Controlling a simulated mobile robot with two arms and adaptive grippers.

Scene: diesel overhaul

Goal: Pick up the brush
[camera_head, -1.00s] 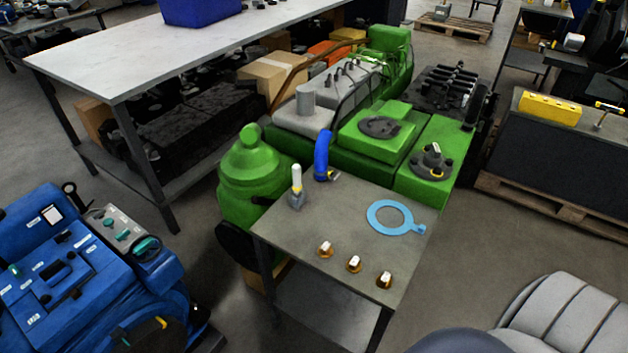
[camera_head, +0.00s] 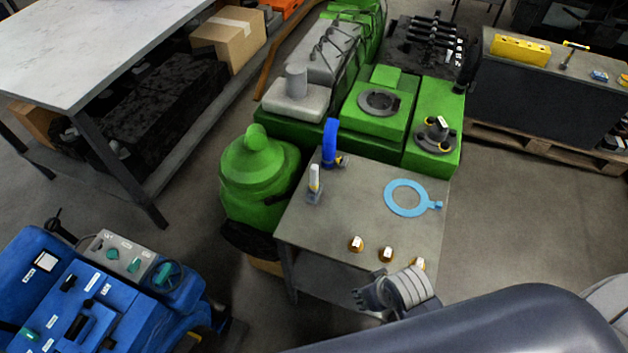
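What looks like the brush (camera_head: 314,183), with a pale upright handle and a wider grey base, stands near the left edge of the small grey table (camera_head: 350,213). My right gripper (camera_head: 366,299) is just off the table's front edge at the lower right, well apart from the brush. Its fingers are small and dark here, and I cannot make out the gap between them. My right arm covers the bottom right of the view. My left gripper is not in view.
A light-blue ring (camera_head: 391,207) and several brass-coloured fittings (camera_head: 356,244) lie on the table. A green engine (camera_head: 433,136) is behind it and a green tank (camera_head: 258,172) is at its left. The table's middle is clear.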

